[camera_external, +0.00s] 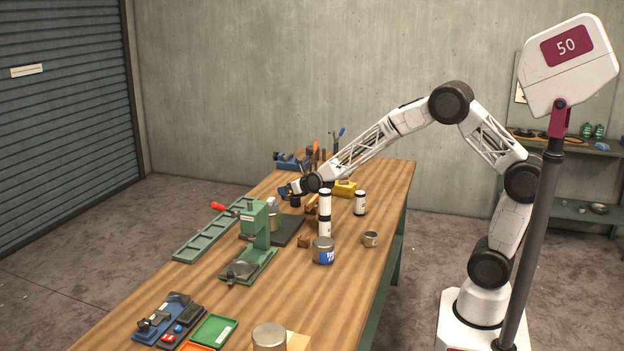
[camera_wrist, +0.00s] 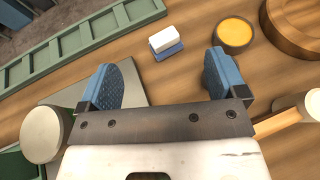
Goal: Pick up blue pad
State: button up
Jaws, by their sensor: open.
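A small block with a white top and a blue pad (camera_wrist: 170,51) as its lower layer lies on the wooden table in the wrist view. It is just beyond the space between my fingertips, a little above centre in the picture. My gripper (camera_wrist: 163,72) is open and empty, with blue ribbed finger faces. In the external view, my gripper (camera_external: 287,191) hangs over the table near that block.
A green slotted tray (camera_wrist: 70,45) and a round container with yellow contents (camera_wrist: 234,33) flank the block. A green press (camera_external: 258,235), white cylinders (camera_external: 325,215) and a blue-labelled can (camera_external: 323,251) stand nearby. The front right of the tabletop (camera_external: 345,300) is clear.

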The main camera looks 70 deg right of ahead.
send_near(271, 199)
jog(key=shift+v, duration=0.9)
jog(key=shift+a+f, duration=0.1)
jog(key=shift+f, duration=0.05)
jog(key=shift+x, duration=3.35)
jog(key=shift+x, duration=2.6)
jog(key=shift+c, duration=0.4)
jog(key=c, duration=0.8)
